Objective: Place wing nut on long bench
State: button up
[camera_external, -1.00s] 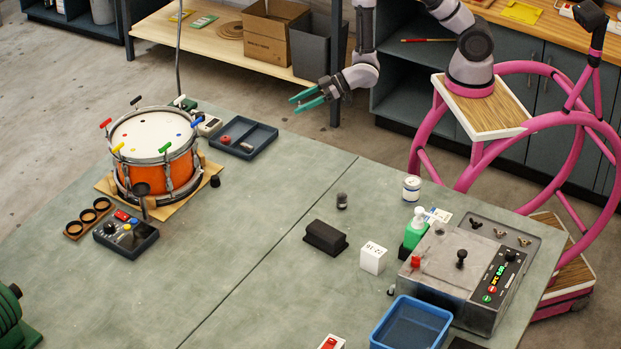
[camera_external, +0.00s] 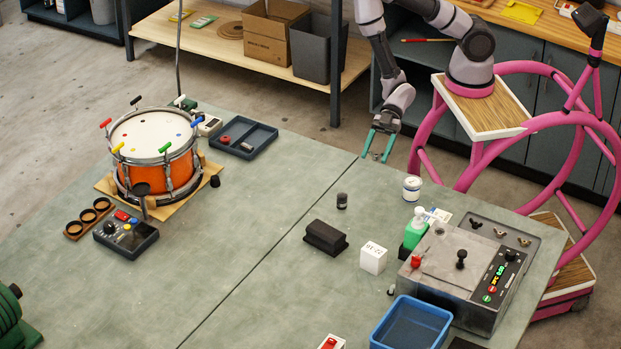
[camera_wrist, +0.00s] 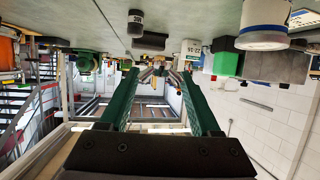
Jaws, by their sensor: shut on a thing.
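In the wrist view, a small metallic piece with wing-like sides, seemingly the wing nut (camera_wrist: 159,73), sits between the fingertips. My gripper is shut on it. The nut is too small to make out in the external view. Other wing nuts (camera_external: 499,232) lie in the tray of the grey machine at the right. The frames do not show which bench is the one called long.
A white tin (camera_external: 412,188), green bottle (camera_external: 415,229), dark cylinder (camera_external: 342,201), black block (camera_external: 325,237) and white box (camera_external: 373,257) stand on the near bench. An orange drum (camera_external: 155,152) stands left. A wooden shelf (camera_external: 215,42) and wooden-topped counter (camera_external: 540,38) are behind. The bench's middle has free room.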

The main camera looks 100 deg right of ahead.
aim_at(376, 186)
jog(key=shift+s+a, duration=0.2)
jog(key=shift+s, duration=0.05)
jog(key=shift+f, duration=4.8)
jog(key=shift+f, duration=0.15)
jog(key=o, duration=1.3)
